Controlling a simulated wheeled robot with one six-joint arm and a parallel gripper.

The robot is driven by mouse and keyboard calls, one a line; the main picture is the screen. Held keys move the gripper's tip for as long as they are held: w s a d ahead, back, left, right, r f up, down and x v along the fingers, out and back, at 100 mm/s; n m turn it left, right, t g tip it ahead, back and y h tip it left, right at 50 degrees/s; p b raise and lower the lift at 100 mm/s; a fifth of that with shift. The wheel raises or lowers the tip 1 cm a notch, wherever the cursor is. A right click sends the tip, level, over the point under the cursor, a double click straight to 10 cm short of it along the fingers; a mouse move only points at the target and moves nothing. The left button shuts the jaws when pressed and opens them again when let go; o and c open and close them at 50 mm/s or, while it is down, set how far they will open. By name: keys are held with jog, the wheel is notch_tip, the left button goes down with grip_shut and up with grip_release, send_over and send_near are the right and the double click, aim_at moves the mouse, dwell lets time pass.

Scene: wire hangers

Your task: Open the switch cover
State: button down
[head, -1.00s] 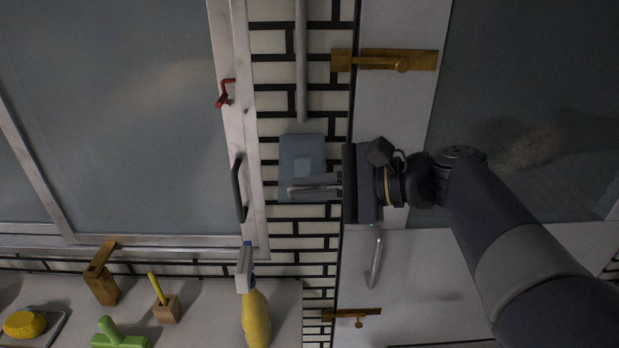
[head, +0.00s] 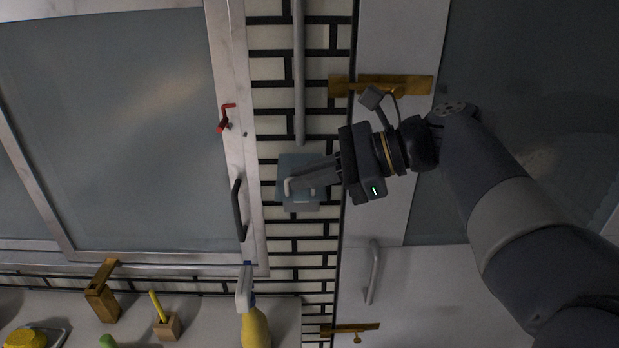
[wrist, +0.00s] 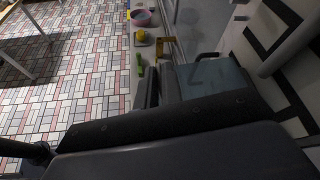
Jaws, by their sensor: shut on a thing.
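The switch cover (head: 287,165) is a flat blue-grey panel on the tiled wall, near the middle of the head view. It also shows as a grey-blue panel in the wrist view (wrist: 215,80). My gripper (head: 300,183) reaches in from the right, tilted, with its fingers over the panel. Its fingers are shut on the switch cover, but they hide the gripped part. A lighter patch shows on the panel just below the fingers. In the wrist view my fingers (wrist: 158,90) lie at the panel's left side.
A grey bar (head: 299,70) runs on the tiles above the panel. A framed door with a dark handle (head: 238,208) is at left. A brass-fitted (head: 385,85) white cabinet is behind my arm. A yellow spray bottle (head: 254,325) stands below.

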jog(key=shift+w+f, duration=0.1)
jog(key=shift+w, duration=0.05)
jog(key=c, duration=1.6)
grip_release()
jog(key=shift+w, duration=0.2)
jog(key=shift+o, duration=0.2)
jog(key=b+v, duration=0.1)
jog(key=v, duration=1)
jog(key=shift+a, duration=0.15)
jog(key=p+x, duration=0.1)
jog(key=x, duration=0.9)
jog(key=shift+a+f, duration=0.15)
jog(key=shift+a, duration=0.2)
jog(key=shift+f, duration=0.15)
